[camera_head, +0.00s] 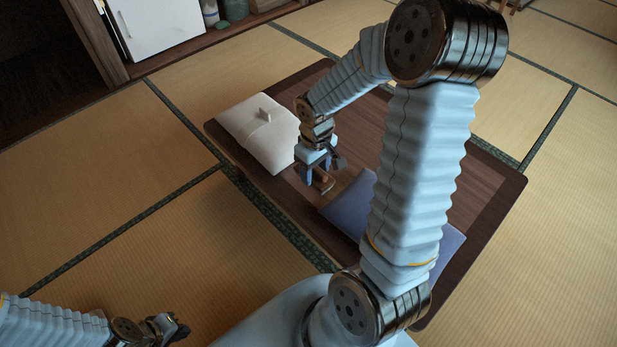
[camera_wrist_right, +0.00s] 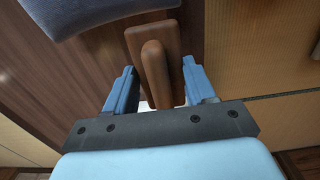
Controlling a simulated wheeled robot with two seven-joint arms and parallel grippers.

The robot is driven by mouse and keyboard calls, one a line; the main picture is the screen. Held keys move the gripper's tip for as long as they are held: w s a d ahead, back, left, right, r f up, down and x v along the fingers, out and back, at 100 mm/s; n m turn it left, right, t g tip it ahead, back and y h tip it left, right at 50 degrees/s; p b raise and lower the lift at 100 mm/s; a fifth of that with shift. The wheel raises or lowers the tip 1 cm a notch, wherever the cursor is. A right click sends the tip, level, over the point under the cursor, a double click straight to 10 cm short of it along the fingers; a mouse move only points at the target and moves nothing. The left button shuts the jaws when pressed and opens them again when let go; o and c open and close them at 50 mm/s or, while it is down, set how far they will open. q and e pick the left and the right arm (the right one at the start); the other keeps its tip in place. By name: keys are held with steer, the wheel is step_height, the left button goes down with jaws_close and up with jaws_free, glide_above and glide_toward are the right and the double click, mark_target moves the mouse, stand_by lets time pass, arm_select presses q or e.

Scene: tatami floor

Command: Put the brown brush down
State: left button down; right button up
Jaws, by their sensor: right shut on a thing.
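The brown brush (camera_head: 322,181) is between the fingers of my right gripper (camera_head: 316,169), over the near left edge of the dark low table (camera_head: 345,105). In the right wrist view the brush (camera_wrist_right: 155,45) shows a flat wooden block with a rounded handle, and the fingers of my right gripper (camera_wrist_right: 160,92) are on either side of the handle. I cannot tell whether the brush touches the table. My left gripper (camera_head: 178,328) is low at the bottom left, away from the table; its jaw opening is unclear.
Tatami floor surrounds the table. A white cabinet (camera_head: 158,25) stands behind.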

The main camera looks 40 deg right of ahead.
steer(key=w+f, duration=0.2)
steer(key=f, duration=0.1)
steer(key=w+d+f, duration=0.1)
steer(key=f, duration=0.1)
steer(key=shift+w+f, duration=0.1)
steer(key=shift+w, duration=0.3)
steer(key=shift+f+b, duration=0.35)
steer(key=shift+f, duration=1.1)
steer(key=shift+f, duration=0.1)
steer(key=o, duration=0.5)
steer(key=shift+f, duration=0.15)
steer(key=o, duration=0.4)
steer(key=shift+o, duration=0.2)
